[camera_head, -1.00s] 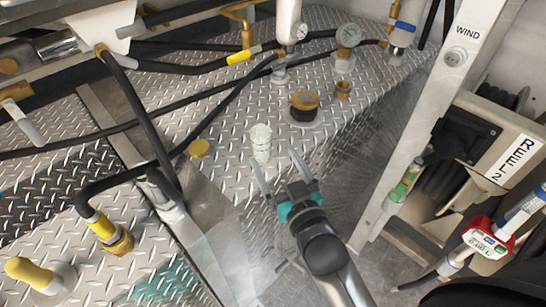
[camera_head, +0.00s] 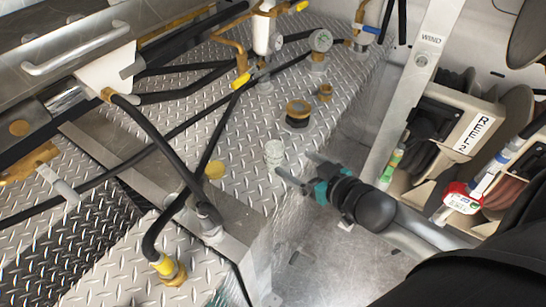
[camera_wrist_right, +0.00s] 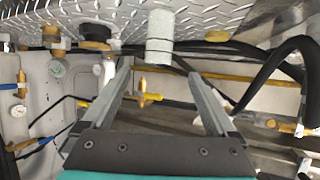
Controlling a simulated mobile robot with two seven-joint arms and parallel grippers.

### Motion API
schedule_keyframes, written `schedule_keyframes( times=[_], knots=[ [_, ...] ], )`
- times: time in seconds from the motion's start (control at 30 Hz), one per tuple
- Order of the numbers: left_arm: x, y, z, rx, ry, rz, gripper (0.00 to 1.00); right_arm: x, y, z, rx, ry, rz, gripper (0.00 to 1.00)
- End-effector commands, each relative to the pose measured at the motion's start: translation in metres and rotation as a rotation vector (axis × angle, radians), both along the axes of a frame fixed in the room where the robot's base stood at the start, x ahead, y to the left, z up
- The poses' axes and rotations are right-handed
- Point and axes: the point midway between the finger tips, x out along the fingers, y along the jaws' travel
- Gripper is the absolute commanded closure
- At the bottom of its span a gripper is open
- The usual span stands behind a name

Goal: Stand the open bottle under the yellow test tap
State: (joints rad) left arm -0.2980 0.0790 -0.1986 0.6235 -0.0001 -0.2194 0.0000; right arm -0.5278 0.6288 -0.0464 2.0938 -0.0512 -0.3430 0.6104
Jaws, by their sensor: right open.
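A small whitish, ribbed bottle (camera_head: 274,152) stands upright on the diamond-plate deck. It also shows at the top of the right wrist view (camera_wrist_right: 160,38). Whether its top is open is too small to tell. My right gripper (camera_head: 292,165) is open and empty, its fingers pointing at the bottle from the right. In the wrist view, the bottle lies in the gap between the fingertips (camera_wrist_right: 152,62), seemingly just beyond them. A tap with a yellow handle (camera_head: 241,81) sits on brass pipework farther back; a yellow-handled tap also shows in the wrist view (camera_wrist_right: 148,97). My left gripper is not in view.
A brass-and-black fitting (camera_head: 298,114) and a smaller brass one (camera_head: 325,92) stand behind the bottle. A yellow disc (camera_head: 215,170) lies to its left. Black hoses (camera_head: 150,148) cross the deck. The REEL 2 housing (camera_head: 460,125) is at the right.

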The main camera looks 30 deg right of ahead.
Motion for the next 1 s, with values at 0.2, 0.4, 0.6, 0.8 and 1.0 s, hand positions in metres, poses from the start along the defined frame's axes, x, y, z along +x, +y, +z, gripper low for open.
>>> schedule_keyframes(
  times=[0.2,0.4,0.6,0.8,1.0],
  knots=[
    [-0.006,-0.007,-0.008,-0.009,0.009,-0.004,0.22,0.028,0.004,-0.011,-0.001,-0.004,0.001,0.07],
    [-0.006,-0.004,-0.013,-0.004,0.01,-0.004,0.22,0.052,0.007,-0.021,-0.001,-0.004,-0.001,0.07],
    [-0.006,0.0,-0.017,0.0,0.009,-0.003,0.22,0.071,0.009,-0.029,-0.001,-0.003,-0.001,0.07],
    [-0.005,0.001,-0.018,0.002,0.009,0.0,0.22,0.078,0.011,-0.032,-0.001,-0.002,-0.001,0.07],
    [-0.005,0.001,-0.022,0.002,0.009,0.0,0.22,0.094,0.012,-0.037,-0.003,-0.004,0.0,0.07]
  ],
)
